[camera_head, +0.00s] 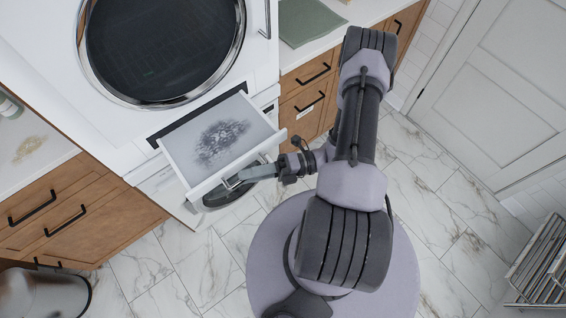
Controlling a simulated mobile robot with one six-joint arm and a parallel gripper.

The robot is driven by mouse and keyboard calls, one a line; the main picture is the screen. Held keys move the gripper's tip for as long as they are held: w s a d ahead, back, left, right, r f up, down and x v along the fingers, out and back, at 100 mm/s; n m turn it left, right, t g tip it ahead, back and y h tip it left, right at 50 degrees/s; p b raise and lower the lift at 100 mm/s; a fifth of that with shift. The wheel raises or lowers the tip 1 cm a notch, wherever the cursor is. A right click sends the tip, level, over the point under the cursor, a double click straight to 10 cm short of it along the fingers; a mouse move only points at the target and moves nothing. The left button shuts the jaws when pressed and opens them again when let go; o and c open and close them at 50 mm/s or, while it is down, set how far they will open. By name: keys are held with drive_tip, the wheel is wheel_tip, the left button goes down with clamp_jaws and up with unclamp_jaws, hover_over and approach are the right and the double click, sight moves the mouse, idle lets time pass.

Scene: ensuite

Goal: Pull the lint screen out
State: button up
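The lint screen (178,157) is a flat panel in a white frame, with a dark grey patch of lint on its mesh. It sticks well out of a dark slot below the round door of a white machine (200,108), with its back end at the slot. My gripper (236,179) is at the front edge of the screen, at a metal handle, and appears to touch it. The fingers overlap with the handle, so I cannot tell whether they are closed on it.
A second round door (226,197) is partly hidden below the screen. Wooden drawers (75,222) with black handles stand at the left, more at the right. A bin (45,293) is at the bottom left and a slatted rack (540,265) at the right. Marble floor (440,235) is clear on the right.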

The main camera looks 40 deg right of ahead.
drive_tip(key=v, duration=1.7)
drive_tip(key=shift+s+f, duration=0.1)
drive_tip(key=w+a+r+n+g+h+b, duration=0.2)
drive_tip(key=w+a+r+n+g+h, duration=0.15)
drive_tip(key=r+n+g, duration=0.35)
drive_tip(key=w+a+r+n+g+h+b, duration=0.25)
drive_tip(key=r+n+h, duration=0.2)
drive_tip(key=n, duration=0.45)
drive_tip(key=s+a+r+n+t+h+b, duration=0.3)
drive_tip(key=a+r+n+t+h, duration=0.4)
drive_tip(key=n, duration=1.1)
drive_tip(key=s+a+r+t, duration=0.1)
drive_tip(key=a+r, duration=0.3)
drive_tip(key=a, duration=0.3)
drive_tip(key=shift+r, duration=0.4)
drive_tip(key=shift+s+d, duration=0.1)
drive_tip(key=shift+s, duration=0.05)
